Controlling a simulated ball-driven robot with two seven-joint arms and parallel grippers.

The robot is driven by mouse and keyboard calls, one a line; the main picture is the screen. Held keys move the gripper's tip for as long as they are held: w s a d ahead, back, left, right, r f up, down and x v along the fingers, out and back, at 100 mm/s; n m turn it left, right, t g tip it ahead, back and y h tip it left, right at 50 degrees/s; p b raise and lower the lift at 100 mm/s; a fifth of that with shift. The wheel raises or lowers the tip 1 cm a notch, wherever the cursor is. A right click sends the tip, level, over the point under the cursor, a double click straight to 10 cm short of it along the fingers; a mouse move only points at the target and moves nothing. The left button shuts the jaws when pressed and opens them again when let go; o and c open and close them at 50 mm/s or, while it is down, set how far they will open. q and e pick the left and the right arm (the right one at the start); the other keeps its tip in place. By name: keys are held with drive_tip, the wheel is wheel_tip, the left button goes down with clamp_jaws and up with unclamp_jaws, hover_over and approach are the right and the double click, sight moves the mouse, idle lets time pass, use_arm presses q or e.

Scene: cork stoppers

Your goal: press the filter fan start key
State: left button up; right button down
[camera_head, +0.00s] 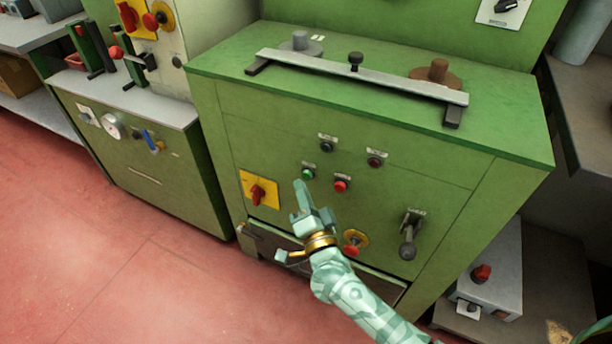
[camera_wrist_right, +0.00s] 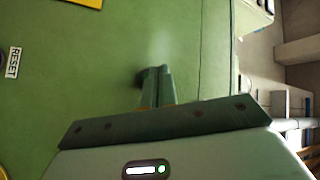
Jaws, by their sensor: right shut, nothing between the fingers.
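A green push button (camera_head: 308,174) with a small white label sits on the front of the green cabinet (camera_head: 230,130). The label is too small to read, so I cannot confirm it is the filter fan start key. My right gripper (camera_head: 299,187) is shut and empty, its fingertips just below and left of that button. Contact cannot be made out. In the right wrist view the shut fingers (camera_wrist_right: 155,88) point at the green panel, with a dark patch beside their tips. My left gripper is not in view.
Nearby are a red button (camera_head: 341,185), two dark buttons (camera_head: 327,146) (camera_head: 375,161), a red rotary switch (camera_head: 258,195) on yellow, a red mushroom knob (camera_head: 353,240) and a lever (camera_head: 409,236). Red floor is clear at left.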

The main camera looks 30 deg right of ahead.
idle(0.7)
drive_tip(key=shift+w+d, duration=0.25)
drive_tip(key=shift+d, duration=0.1)
drive_tip(key=shift+w+d, duration=0.25)
drive_tip(key=shift+d, duration=0.1)
idle(0.7)
drive_tip(key=shift+a, duration=0.1)
drive_tip(key=shift+s+a+p, duration=0.4)
drive_tip(key=shift+s+a, duration=0.1)
drive_tip(key=shift+a, duration=0.1)
drive_tip(key=s+a, duration=0.1)
drive_tip(key=a, duration=0.1)
drive_tip(key=s+a+p, duration=0.1)
drive_tip(key=s+a, duration=0.1)
idle(0.6)
